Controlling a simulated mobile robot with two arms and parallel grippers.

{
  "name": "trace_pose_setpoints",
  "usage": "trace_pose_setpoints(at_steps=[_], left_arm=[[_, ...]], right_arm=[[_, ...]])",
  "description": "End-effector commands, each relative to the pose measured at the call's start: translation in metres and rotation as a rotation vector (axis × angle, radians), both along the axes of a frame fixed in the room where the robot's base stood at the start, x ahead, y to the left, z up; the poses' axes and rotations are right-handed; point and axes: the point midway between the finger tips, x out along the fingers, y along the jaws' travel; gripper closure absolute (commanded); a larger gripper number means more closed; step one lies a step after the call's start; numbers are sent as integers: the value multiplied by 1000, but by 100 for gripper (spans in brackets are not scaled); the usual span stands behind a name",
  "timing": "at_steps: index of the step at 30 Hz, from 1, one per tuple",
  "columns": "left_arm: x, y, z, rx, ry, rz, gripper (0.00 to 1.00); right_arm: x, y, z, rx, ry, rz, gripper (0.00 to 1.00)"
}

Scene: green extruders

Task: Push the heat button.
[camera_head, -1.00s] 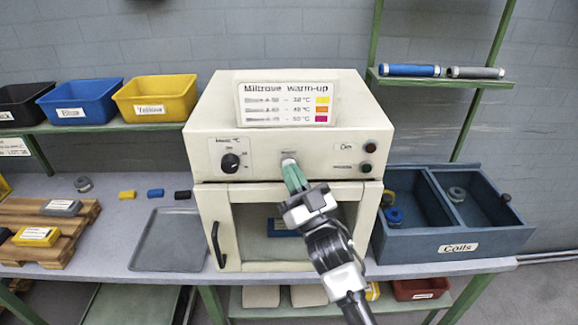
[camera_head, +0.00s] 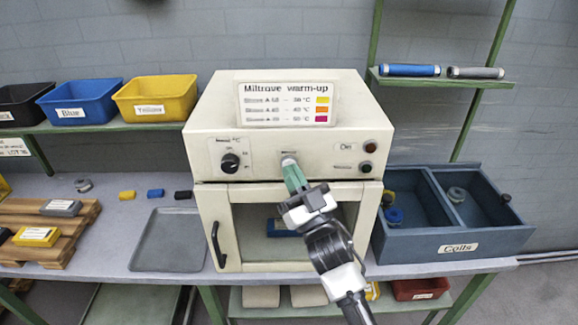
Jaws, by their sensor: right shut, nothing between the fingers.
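The cream warm-up oven (camera_head: 205,150) stands on the bench with its glass door closed. A small button (camera_head: 288,159) sits at the middle of its front panel, under a small label too blurred to read. My right gripper (camera_head: 291,168) is shut and empty, its green fingertips at this button and covering most of it. I cannot tell how far the button is pressed in. A round lamp beside the word "On" (camera_head: 370,146) looks brownish red. A dark green round part (camera_head: 365,167) is below it. My left gripper is not in view.
A black dial (camera_head: 230,163) is left of the button, and the door handle (camera_head: 218,245) is below. A blue coils box (camera_head: 460,243) stands right of the oven. A grey tray (camera_head: 170,240) lies to the left. A sign (camera_head: 285,104) stands on the oven.

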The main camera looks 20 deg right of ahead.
Motion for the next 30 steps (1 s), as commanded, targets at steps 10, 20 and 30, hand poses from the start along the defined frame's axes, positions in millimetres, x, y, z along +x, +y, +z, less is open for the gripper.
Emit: trace_pose_setpoints(at_steps=[10,20,30], left_arm=[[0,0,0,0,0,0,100],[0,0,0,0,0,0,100],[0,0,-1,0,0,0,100]], right_arm=[[0,0,0,0,0,0,100],[5,-1,0,0,0,0,100],[9,-3,1,-1,-1,-1,100]])
